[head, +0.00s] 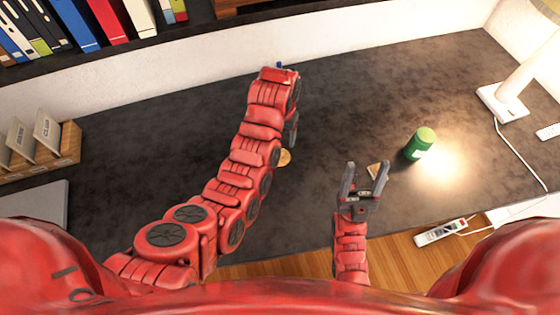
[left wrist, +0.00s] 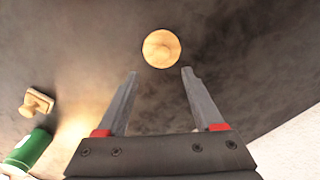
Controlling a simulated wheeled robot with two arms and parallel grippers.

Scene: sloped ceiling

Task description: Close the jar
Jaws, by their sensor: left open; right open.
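In the head view the lid (head: 285,158) is partly hidden by my left arm. My left gripper (left wrist: 158,72) is open and empty. My right gripper (head: 367,167) is open and empty near the desk's front edge, left of the cylinder.
A small wooden stamp-like piece (left wrist: 38,102) lies by the green cylinder; my right gripper partly covers it in the head view. A lamp (head: 505,100) stands at the right, a power strip (head: 441,232) lower right. A wooden organizer (head: 66,150) is at the left. The desk's back middle is clear.

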